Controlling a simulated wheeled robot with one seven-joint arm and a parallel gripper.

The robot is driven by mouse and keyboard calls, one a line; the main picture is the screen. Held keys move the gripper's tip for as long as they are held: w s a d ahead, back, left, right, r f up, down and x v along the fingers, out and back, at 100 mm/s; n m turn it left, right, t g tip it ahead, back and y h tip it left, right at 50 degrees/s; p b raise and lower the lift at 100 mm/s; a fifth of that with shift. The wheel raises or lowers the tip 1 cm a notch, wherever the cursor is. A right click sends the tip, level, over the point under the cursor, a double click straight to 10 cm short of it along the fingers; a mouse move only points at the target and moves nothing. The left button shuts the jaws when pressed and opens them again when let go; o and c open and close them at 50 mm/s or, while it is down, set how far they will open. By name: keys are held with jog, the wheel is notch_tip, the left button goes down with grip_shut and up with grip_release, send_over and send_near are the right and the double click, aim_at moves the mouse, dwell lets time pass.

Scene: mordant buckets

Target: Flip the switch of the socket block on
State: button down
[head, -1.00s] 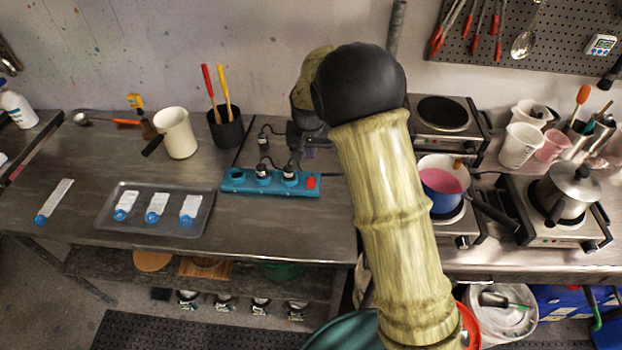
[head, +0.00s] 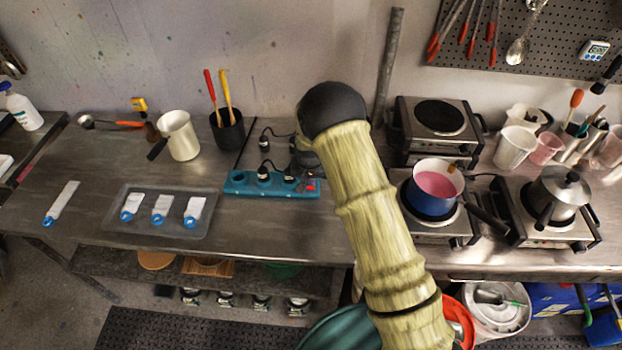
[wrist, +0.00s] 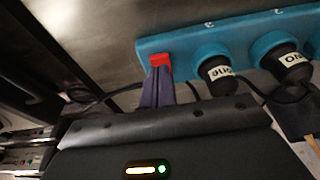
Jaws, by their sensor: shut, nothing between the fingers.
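The teal socket block (head: 240,186) lies on the metal table, with black plugs in its sockets. Its red switch (head: 310,187) is at the right end, partly covered by my gripper in the head view. In the wrist view the switch (wrist: 160,63) sits at the left end of the block (wrist: 190,38). My gripper (wrist: 156,76) is shut and empty, its fingertips right at the switch's near edge. I cannot tell whether they press it. In the head view, my arm hides much of the gripper. Which way the switch is tipped cannot be made out.
A black cup (head: 228,136) with two handled tools and a white jug (head: 180,138) stand behind the block. A tray (head: 140,222) with labelled strips lies to the left. Hotplates, one with a pot of pink liquid (head: 437,186), stand right. Plug cables run close to the gripper.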

jog(key=shift+f, duration=0.6)
jog(key=shift+s+f, duration=0.1)
jog(key=shift+f, duration=0.05)
jog(key=shift+f+b, duration=0.2)
jog(key=shift+b, duration=0.2)
jog(key=shift+r, duration=0.1)
jog(key=shift+w+r, duration=0.35)
jog(key=shift+w, duration=0.35)
